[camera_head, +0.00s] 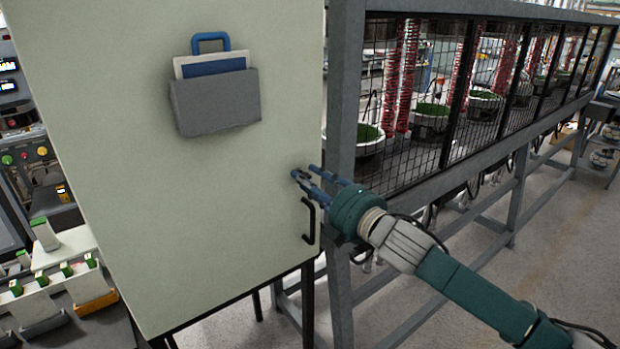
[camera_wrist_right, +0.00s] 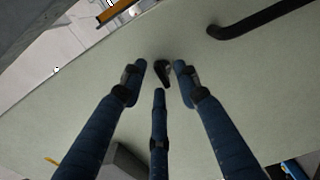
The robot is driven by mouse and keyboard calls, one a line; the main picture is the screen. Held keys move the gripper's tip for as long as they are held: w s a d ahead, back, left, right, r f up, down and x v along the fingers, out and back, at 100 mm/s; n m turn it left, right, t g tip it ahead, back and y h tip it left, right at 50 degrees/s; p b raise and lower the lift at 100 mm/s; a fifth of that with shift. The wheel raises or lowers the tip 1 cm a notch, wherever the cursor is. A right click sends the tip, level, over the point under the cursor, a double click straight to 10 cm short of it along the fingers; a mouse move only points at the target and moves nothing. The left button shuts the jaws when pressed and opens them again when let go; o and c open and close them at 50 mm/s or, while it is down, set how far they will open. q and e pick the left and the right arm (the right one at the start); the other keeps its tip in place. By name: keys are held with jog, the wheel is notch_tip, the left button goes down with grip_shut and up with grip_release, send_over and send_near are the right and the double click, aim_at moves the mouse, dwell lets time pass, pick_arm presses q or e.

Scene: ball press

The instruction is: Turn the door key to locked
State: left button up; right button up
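The door is a large pale panel (camera_head: 250,190) with a black curved handle (camera_head: 309,222) near its right edge. The handle also shows in the right wrist view (camera_wrist_right: 255,20). In that view the small black door key (camera_wrist_right: 162,72) stands out from the pale door (camera_wrist_right: 215,85). My right gripper (camera_head: 306,174) is at the door just above the handle. In the wrist view its blue fingers (camera_wrist_right: 160,78) are spread around the key, with visible gaps on both sides. In the head view the key cannot be made out clearly among the fingertips. My left gripper is not in view.
A grey document pocket (camera_head: 215,102) is on the door's upper part. A grey-framed mesh enclosure (camera_head: 440,110) stands close on the right, beside my right arm. Boxes with green-topped items (camera_head: 45,295) are at lower left. Open floor lies at lower right.

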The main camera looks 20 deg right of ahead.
grip_shut()
jog(key=m+p, duration=0.3)
jog(key=m, duration=0.6)
jog(key=shift+d+p, duration=0.15)
jog(key=shift+p, duration=0.2)
jog(key=shift+f+m+p, duration=0.2)
jog(key=shift+m+p, duration=1.5)
jog(key=shift+m, duration=2.8)
